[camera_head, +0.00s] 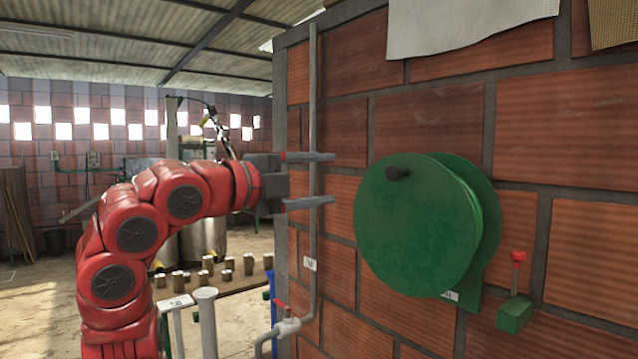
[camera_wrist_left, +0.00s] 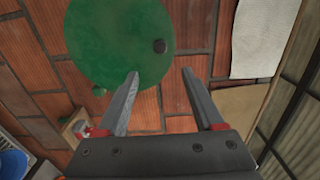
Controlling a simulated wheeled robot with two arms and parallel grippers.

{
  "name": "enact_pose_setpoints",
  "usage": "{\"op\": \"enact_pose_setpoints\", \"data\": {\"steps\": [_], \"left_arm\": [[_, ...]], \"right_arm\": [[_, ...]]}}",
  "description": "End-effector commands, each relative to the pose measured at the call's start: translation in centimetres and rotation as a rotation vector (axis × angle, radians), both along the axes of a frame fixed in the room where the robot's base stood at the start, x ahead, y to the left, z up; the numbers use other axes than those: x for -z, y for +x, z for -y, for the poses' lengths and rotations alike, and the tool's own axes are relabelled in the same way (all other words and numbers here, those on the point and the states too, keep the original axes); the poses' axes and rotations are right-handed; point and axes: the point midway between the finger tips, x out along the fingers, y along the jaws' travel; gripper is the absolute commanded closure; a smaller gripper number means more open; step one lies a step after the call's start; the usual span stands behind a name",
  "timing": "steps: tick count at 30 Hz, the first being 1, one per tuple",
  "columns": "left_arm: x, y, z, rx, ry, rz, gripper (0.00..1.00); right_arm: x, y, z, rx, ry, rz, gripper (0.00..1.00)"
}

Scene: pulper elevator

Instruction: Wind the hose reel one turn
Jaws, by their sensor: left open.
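The green hose reel (camera_head: 412,230) is mounted on the brick wall at the right of the head view. Its round front disc faces me, and a short black crank knob (camera_head: 398,173) sticks out near its top. My left gripper (camera_head: 334,178) is open and empty, with its two fingers pointing right toward the reel, left of the disc and apart from the knob. In the left wrist view the reel disc (camera_wrist_left: 115,45) fills the upper middle. The knob (camera_wrist_left: 159,46) shows beyond the gap between the open fingertips (camera_wrist_left: 160,75). My right gripper is out of view.
A grey vertical pipe (camera_head: 313,110) runs up the wall behind my left gripper, with a red-handled valve (camera_head: 288,325) low down. A green box with a red-knobbed lever (camera_head: 515,306) is right of the reel. Pale cloth (camera_head: 465,24) hangs above. Several small cans stand on the left.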

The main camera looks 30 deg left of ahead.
Motion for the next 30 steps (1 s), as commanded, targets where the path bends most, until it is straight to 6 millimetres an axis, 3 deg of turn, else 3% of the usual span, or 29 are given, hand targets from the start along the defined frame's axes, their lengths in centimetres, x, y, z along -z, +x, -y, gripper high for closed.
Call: {"op": "enact_pose_setpoints", "data": {"steps": [8,11,14,21,25,30], "left_arm": [[0.0,0.0,0.0,0.000,-0.002,-0.001,0.31],[0.0,0.4,0.1,0.000,-0.051,-0.031,0.31],[0.4,1.4,0.5,-0.002,-0.215,-0.124,0.31],[0.5,1.7,0.9,-0.013,-0.871,-0.366,0.31],[-0.1,0.9,0.6,-0.002,-1.143,-0.430,0.31],[-0.1,0.9,0.6,0.003,-1.273,-0.462,0.31]], "right_arm": [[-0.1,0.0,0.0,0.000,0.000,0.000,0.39],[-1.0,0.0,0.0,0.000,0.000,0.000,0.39],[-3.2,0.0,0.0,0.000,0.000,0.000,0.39],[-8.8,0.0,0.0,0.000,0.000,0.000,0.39],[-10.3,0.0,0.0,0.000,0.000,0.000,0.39],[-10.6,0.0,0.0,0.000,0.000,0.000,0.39]]}}
